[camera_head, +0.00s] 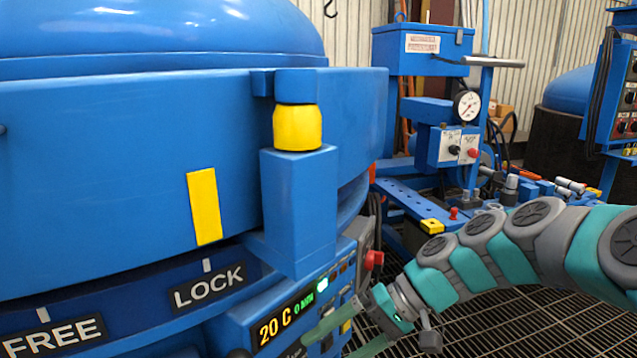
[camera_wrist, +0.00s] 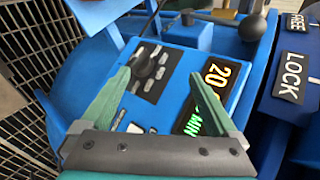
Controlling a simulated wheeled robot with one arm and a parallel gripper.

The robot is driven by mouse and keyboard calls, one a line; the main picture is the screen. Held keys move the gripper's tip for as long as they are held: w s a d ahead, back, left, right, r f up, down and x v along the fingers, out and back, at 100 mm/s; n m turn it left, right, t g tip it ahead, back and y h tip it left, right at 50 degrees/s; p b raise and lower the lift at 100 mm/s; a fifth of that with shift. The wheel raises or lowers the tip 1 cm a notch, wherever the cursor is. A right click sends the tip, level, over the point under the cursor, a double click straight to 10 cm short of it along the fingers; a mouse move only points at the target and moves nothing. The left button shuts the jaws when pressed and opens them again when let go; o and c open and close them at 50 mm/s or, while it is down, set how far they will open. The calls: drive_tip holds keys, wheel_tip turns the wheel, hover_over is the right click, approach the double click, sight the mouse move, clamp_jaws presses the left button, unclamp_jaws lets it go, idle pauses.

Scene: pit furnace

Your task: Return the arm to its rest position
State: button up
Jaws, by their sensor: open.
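My arm (camera_head: 530,240), teal and grey, reaches in from the right in the head view and bends down to the left. My gripper (camera_head: 322,338) is at the bottom centre, beside the furnace's control panel (camera_head: 253,318) with its lit "20 C" display (camera_head: 285,320). In the wrist view my gripper (camera_wrist: 160,78) shows two green fingers spread apart with nothing held between them. Beyond them is the panel with a black round knob (camera_wrist: 143,66) and the yellow digits (camera_wrist: 216,78). I cannot tell whether the fingers touch the panel.
The large blue furnace (camera_head: 120,150) fills the left, with LOCK (camera_head: 208,287) and FREE (camera_head: 52,338) labels. A red knob (camera_head: 373,259) sticks out near my wrist. A blue workstation with a gauge (camera_head: 467,105) stands behind my arm. Grated floor (camera_head: 480,325) lies below it.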

drive_tip(key=s+d+f+h, duration=0.3)
drive_tip(key=s+d, duration=0.1)
drive_tip(key=s, duration=0.2)
drive_tip(key=s+d+f+h, duration=0.3)
drive_tip(key=s+d+h, duration=0.1)
drive_tip(key=s, duration=0.3)
drive_tip(key=s+d+f+m+h, duration=0.1)
drive_tip(key=s+d+f+h, duration=0.2)
drive_tip(key=s, duration=0.4)
drive_tip(key=shift+d, duration=0.7)
